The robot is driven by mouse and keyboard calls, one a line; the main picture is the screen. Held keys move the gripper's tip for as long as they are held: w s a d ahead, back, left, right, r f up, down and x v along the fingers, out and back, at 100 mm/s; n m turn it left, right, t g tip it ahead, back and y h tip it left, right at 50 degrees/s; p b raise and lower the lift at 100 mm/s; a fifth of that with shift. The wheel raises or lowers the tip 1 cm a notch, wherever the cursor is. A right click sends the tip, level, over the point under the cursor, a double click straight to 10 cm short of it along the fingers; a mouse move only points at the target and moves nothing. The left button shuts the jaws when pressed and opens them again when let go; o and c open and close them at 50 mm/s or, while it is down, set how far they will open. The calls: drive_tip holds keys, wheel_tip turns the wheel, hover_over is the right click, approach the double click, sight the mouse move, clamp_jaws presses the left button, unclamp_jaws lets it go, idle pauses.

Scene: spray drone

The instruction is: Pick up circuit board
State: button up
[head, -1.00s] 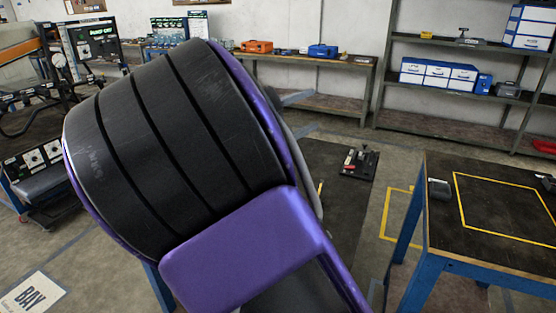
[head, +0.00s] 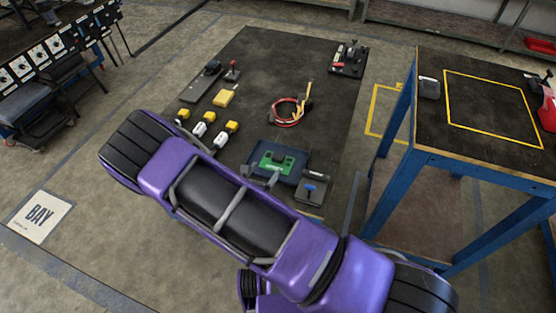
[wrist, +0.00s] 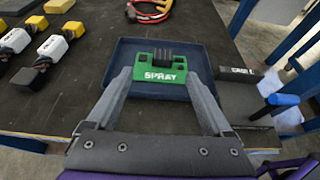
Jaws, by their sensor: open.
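The circuit board is a green block marked "SPRAY" (wrist: 150,74) with a dark finned part on top. It lies on a blue tray (wrist: 203,52) on the dark mat. In the head view the board (head: 277,166) and tray (head: 298,155) are just beyond the end of my arm. My gripper (wrist: 158,77) is open and empty, with its fingers to the left and right of the board in the wrist view. In the head view only the tips of my gripper (head: 261,176) show near the tray. I cannot tell whether the fingers touch the board.
Yellow and white blocks (head: 199,130) stand left on the mat (head: 255,65). A red cable loop (head: 288,121) lies beyond the tray. A dark block with a blue handle (head: 311,188) is close right of the tray. A blue-legged table (head: 440,155) stands to the right.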

sight(278, 157)
drive_tip(key=x, duration=0.6)
drive_tip(key=shift+w+d, duration=0.1)
drive_tip(key=shift+w, duration=0.2)
drive_tip(key=w+d+f, duration=0.2)
drive_tip(key=w, duration=0.1)
drive_tip(key=shift+f+b, duration=0.2)
drive_tip(key=shift+b, duration=0.1)
drive_tip(key=shift+w+d+f, duration=0.15)
drive_tip(key=shift+w+f, duration=0.05)
drive_tip(key=shift+w, duration=0.35)
clamp_jaws()
